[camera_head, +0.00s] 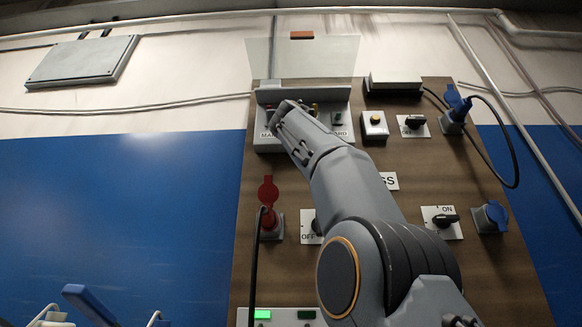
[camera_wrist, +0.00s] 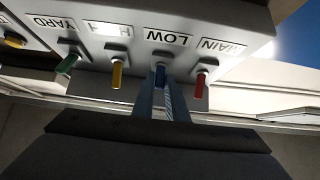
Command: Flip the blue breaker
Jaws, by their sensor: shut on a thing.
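The blue breaker (camera_wrist: 160,73) is a small lever under the label "LOW" on the grey breaker box (camera_wrist: 225,50). In the wrist view my gripper (camera_wrist: 162,88) has its two narrow fingers closed around the lever from below. In the head view my gripper (camera_head: 279,112) is at the front of the breaker box (camera_head: 343,94), near its left side, and hides the blue breaker.
The red breaker (camera_wrist: 200,85) sits close on one side of the blue one, the yellow breaker (camera_wrist: 117,74) on the other, and the green breaker (camera_wrist: 67,64) beyond. A clear raised cover (camera_head: 325,60) stands above the box. Sockets and switches fill the wooden panel (camera_head: 270,170) below.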

